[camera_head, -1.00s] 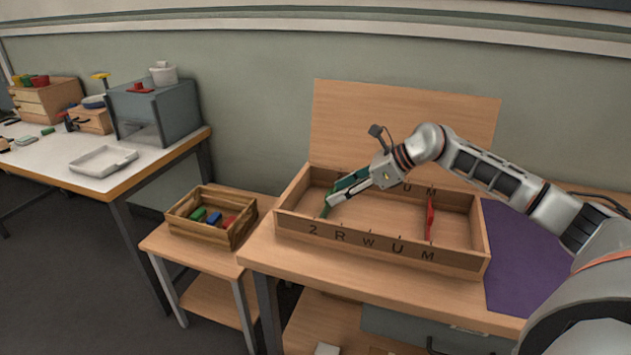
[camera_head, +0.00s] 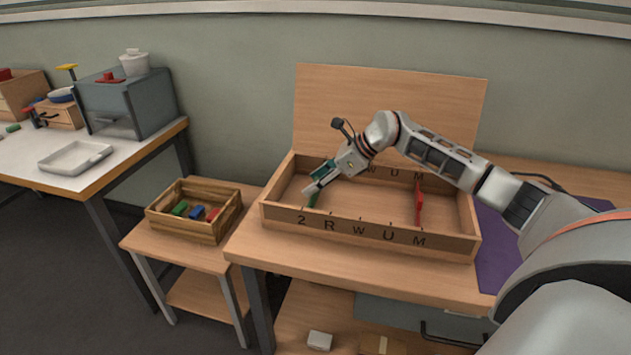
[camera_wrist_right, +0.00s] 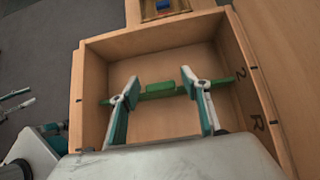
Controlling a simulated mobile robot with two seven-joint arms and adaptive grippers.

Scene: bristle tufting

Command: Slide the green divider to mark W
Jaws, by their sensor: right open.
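The green divider (camera_head: 313,201) stands across the left end of a long wooden box (camera_head: 345,227), near mark 2. The box's front wall reads 2, R, W, U, M from left to right; W (camera_head: 358,231) is in the middle. My right gripper (camera_head: 314,191) is over the green divider and partly hides it. In the right wrist view, the right gripper (camera_wrist_right: 160,87) is open, its fingers on either side of the divider's raised middle tab (camera_wrist_right: 158,74), with gaps beside the tab. Teal and grey parts, apparently my left gripper (camera_wrist_right: 18,100), show small at that view's left edge.
A red divider (camera_head: 419,204) stands in the box near M. The box floor between the dividers looks clear. A purple mat (camera_head: 500,258) lies right of the box. A crate of coloured blocks (camera_head: 186,230) stands on a lower table to the left.

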